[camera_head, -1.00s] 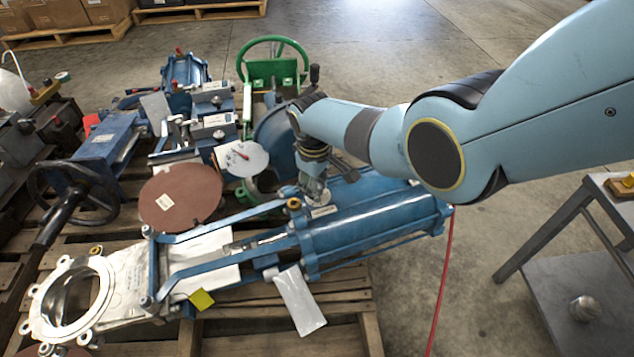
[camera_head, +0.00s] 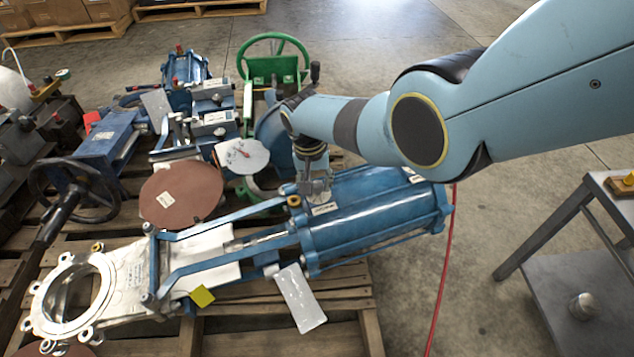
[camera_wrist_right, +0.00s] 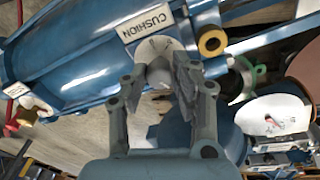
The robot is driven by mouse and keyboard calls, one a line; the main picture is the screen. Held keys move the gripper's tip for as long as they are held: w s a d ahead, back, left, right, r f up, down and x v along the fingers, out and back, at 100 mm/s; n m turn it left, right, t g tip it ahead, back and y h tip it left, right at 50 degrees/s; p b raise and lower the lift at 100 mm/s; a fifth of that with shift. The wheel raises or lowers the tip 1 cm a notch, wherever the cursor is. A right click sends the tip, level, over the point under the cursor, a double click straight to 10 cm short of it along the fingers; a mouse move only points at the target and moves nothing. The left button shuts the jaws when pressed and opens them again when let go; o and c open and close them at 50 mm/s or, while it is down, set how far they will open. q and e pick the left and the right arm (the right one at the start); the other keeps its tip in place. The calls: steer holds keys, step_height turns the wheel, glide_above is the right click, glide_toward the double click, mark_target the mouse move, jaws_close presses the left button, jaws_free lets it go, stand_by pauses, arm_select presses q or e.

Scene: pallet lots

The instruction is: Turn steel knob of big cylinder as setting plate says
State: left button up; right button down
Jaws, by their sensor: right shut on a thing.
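The big cylinder (camera_head: 372,220) is blue and lies on the pallet at the actuator end of the steel gate valve (camera_head: 110,285). My right gripper (camera_head: 318,200) points down at the cylinder's near-left end. In the wrist view, the right gripper (camera_wrist_right: 159,82) is shut on the steel knob (camera_wrist_right: 158,72), one finger on each side. A pale round dial (camera_wrist_right: 155,47) with dark marks lies behind the knob, partly hidden by it. A white plate reading CUSHION (camera_wrist_right: 145,22) is beside the dial. I cannot make out a setting value on any plate. My left gripper is not in view.
A brass fitting (camera_wrist_right: 212,41) sits close to the gripped knob. A blank-looking white tag (camera_head: 300,298) hangs by the cylinder. A red hose (camera_head: 441,270) runs down at right.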

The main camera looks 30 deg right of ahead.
steer(key=shift+m, duration=2.3)
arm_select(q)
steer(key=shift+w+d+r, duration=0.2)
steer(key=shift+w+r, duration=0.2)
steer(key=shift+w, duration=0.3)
arm_select(e)
steer(key=c, duration=1.1)
jaws_free()
steer(key=shift+o, duration=0.2)
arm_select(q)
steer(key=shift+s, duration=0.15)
arm_select(e)
step_height(320, 180, up, 12)
steer(key=a, duration=0.1)
steer(key=shift+a, duration=0.4)
